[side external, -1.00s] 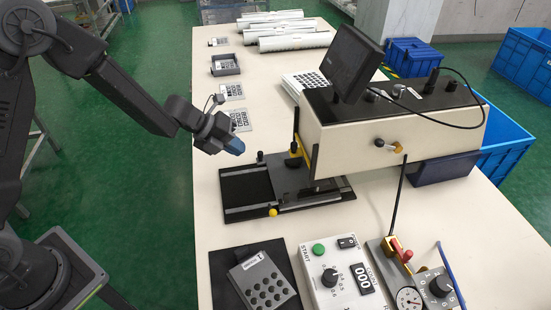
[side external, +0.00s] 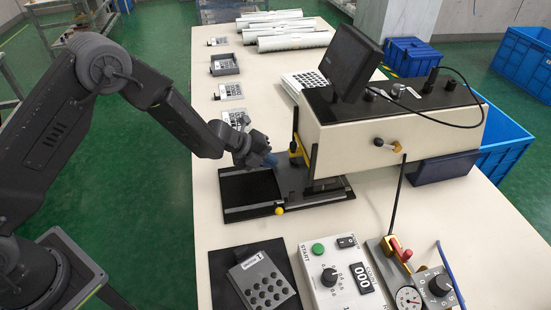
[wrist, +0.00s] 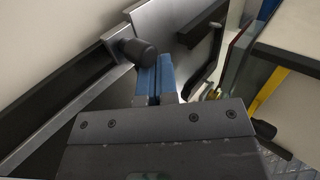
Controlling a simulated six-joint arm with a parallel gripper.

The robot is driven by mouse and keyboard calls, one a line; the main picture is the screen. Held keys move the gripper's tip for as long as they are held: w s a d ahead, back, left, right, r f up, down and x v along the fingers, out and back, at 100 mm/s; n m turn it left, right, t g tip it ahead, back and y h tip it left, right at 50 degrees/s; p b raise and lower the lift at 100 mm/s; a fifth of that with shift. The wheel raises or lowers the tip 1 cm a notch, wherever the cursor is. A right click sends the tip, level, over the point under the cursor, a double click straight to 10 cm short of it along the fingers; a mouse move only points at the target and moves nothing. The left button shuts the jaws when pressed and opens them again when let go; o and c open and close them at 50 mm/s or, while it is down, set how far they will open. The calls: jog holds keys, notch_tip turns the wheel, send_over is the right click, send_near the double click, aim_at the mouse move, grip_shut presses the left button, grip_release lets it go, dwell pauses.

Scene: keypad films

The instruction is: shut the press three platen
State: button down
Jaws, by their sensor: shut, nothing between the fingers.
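The press (side external: 390,135) is a beige box with a black top, standing over a dark base on the table. Its platen (side external: 288,180), a grey plate with a yellow ball (side external: 279,210) at its front corner, lies low on the base, partly under the press head. Black base (side external: 250,190) shows left of it. My gripper (side external: 270,160) is low at the platen's far left corner, with blue fingertips shut and empty. In the wrist view the blue fingers (wrist: 155,80) are right beside a black knob (wrist: 138,50) on the grey plate; contact is unclear.
A control box with a counter (side external: 340,275), a dark keypad (side external: 263,278) and a red-handled device (side external: 400,252) stand at the front. The press head and a dark monitor (side external: 350,62) rise to the right.

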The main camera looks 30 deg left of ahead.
jog(key=shift+w+d, duration=0.6)
jog(key=shift+w, duration=0.05)
